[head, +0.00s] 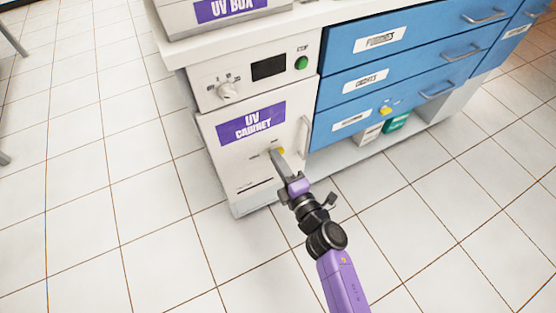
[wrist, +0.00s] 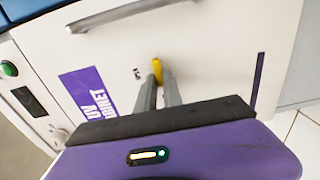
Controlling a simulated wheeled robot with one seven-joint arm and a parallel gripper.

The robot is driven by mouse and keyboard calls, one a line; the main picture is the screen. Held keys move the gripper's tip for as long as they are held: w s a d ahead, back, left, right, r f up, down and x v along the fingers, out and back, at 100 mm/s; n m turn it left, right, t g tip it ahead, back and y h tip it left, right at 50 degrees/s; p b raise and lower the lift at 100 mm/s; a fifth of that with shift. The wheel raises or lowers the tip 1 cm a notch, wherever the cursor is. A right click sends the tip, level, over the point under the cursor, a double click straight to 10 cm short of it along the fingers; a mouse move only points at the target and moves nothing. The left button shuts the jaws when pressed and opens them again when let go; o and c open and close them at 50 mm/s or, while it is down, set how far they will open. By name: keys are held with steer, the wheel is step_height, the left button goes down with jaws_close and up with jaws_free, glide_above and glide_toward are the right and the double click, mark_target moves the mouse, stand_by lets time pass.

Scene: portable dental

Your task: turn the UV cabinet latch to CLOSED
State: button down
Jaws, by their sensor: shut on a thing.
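The UV cabinet (head: 222,158) is a white unit with a purple label, and its door is flush with the front. Its latch (head: 281,151) is a small yellow handle on the door, and it also shows in the wrist view (wrist: 157,70). My gripper (head: 276,156) reaches the door from the front, with its fingertips at the latch. In the wrist view the two fingers (wrist: 159,88) are closed around the near part of the yellow handle. Small dark markings sit beside the latch, too small to read. The fingers hide part of the latch.
A vertical door handle (head: 304,134) stands right of the latch. Above are a knob (head: 227,91), a dark screen (head: 268,68) and a green button (head: 301,62). Blue drawers (head: 365,80) adjoin at right, with boxes on the shelf below. The tiled floor in front is clear.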

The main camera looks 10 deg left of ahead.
stand_by(0.4)
steer(key=c, duration=1.5)
jaws_free()
steer(key=shift+p+v, duration=1.3)
steer(key=shift+v, duration=2.65)
steer(key=shift+f, duration=0.1)
